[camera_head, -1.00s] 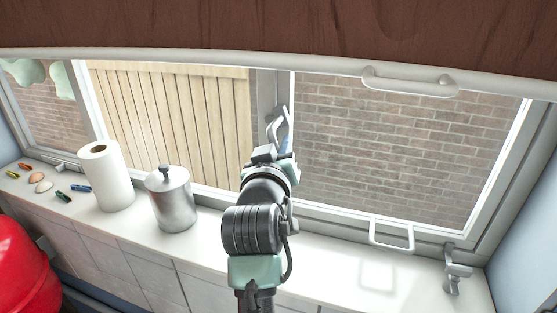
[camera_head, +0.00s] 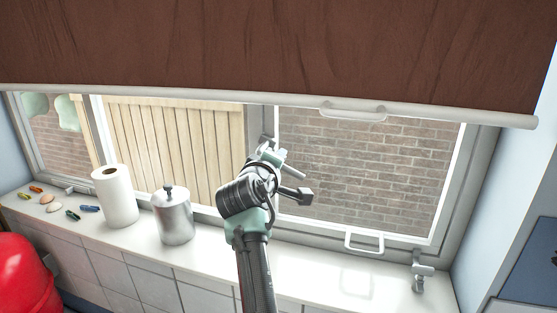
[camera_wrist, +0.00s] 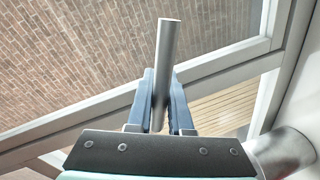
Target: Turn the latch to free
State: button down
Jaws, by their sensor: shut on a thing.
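The latch is on the grey upright between the two window panes. Its grey handle bar (camera_wrist: 167,50) runs between my two blue fingers in the wrist view, with its round end sticking out past them. My gripper (camera_wrist: 164,88) is shut on this bar. In the head view my gripper (camera_head: 272,156) is at the upright, and a grey bar (camera_head: 294,171) sticks out from it down to the right. The latch's base is mostly hidden behind my wrist.
A brown blind (camera_head: 300,45) with a pale handle (camera_head: 352,112) hangs above. A paper towel roll (camera_head: 116,198) and a metal canister (camera_head: 173,216) stand left on the white sill. A white pull handle (camera_head: 364,241) and a grey fitting (camera_head: 421,274) are at right.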

jog(key=shift+d+r+n, duration=0.1)
jog(key=shift+r+n, duration=0.1)
jog(key=shift+n, duration=0.3)
jog(key=c, duration=0.8)
grip_release()
jog(key=shift+c, duration=0.2)
jog(key=shift+s, duration=0.1)
jog(key=b+v, duration=0.5)
jog(key=v, duration=0.8)
jog(key=shift+r, duration=0.15)
